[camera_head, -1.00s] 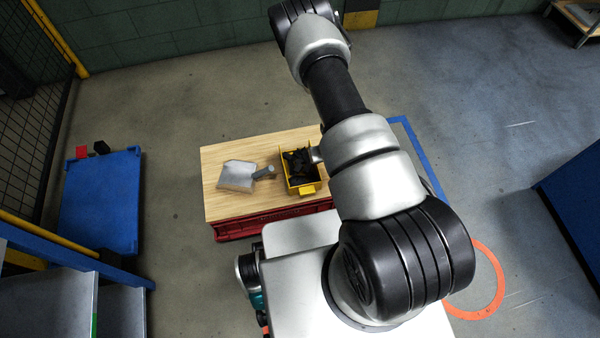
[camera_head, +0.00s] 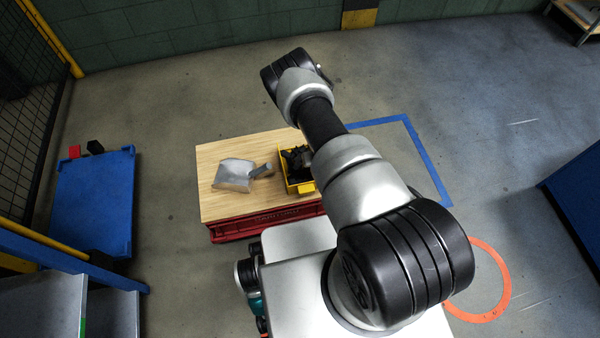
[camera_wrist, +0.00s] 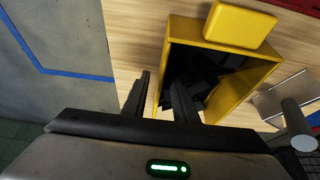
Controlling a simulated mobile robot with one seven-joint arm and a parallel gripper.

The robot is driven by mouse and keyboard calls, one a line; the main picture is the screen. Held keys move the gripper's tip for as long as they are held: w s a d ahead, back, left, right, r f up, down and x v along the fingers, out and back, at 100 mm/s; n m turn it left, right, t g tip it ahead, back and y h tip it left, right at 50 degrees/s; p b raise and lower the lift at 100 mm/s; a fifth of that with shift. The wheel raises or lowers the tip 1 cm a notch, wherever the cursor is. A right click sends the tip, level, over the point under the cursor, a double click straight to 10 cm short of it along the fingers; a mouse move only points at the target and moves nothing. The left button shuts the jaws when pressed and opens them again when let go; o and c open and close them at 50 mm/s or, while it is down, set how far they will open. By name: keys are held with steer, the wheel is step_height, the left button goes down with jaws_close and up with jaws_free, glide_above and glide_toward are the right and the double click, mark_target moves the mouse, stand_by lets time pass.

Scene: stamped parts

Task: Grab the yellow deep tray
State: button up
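The yellow deep tray (camera_head: 306,188) stands at the right part of the wooden tabletop, with dark parts inside it. The arm hides its right side in the head view. In the wrist view the tray (camera_wrist: 236,92) fills the upper middle, with a yellow block-like lip at its top. My gripper (camera_wrist: 161,92) is open at the tray's left wall. One finger is outside the wall and the other is over the tray's inside, near the dark parts. I cannot tell whether either finger touches the wall. The gripper is hidden in the head view.
A grey scoop (camera_head: 236,174) lies left of the tray on the wooden top (camera_head: 222,206), which rests on a red crate (camera_head: 240,228). The scoop's handle points toward the tray. A blue platform (camera_head: 93,205) stands at the left. Floor behind the table is clear.

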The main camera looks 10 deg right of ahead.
steer(key=shift+w+f, duration=0.1)
jaws_close()
stand_by(1.4)
